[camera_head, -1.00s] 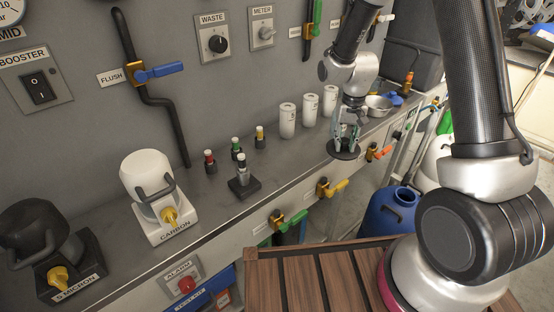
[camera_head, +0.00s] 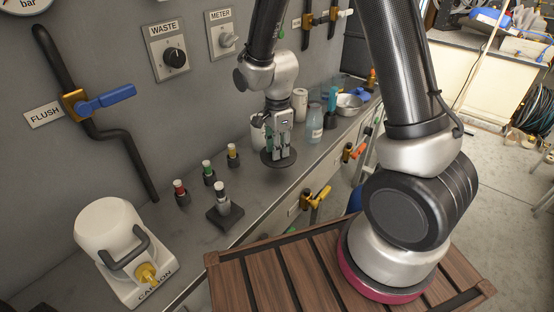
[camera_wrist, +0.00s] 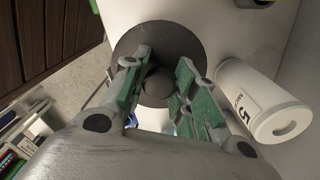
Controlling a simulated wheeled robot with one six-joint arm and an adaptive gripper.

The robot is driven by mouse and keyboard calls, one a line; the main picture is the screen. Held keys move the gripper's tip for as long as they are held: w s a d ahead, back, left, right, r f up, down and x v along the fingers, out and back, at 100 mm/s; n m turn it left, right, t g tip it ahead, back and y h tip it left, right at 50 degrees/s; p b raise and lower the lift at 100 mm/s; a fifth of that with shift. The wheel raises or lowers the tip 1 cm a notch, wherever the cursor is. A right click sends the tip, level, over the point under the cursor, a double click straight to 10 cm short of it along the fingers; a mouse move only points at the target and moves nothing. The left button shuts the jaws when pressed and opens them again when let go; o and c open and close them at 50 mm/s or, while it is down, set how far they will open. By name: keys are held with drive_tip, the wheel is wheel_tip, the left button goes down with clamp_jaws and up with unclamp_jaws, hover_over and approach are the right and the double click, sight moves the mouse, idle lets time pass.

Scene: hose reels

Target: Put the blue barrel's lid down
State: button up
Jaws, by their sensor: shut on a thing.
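My gripper (camera_head: 280,147) is shut on the knob of a dark round lid (camera_head: 268,162) and holds it flat at the counter. In the wrist view the lid (camera_wrist: 125,50) is a dark grey disc, with its knob (camera_wrist: 157,84) between the green-padded fingers (camera_wrist: 155,90). I cannot tell whether the lid touches the counter or hangs just above it. The blue barrel (camera_head: 355,199) stands below the counter's front side, mostly hidden behind my arm; its mouth is not visible.
The grey counter (camera_head: 185,232) has bare room left of the lid. White canisters (camera_head: 300,104) and a clear bottle (camera_head: 316,124) stand close behind and right. A small black stand (camera_head: 224,214) and coloured vials (camera_head: 208,174) are to the left. Valves (camera_head: 315,198) jut from the front.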

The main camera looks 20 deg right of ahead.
drive_tip(key=shift+f, duration=2.3)
drive_tip(key=o, duration=1)
drive_tip(key=shift+f, duration=0.1)
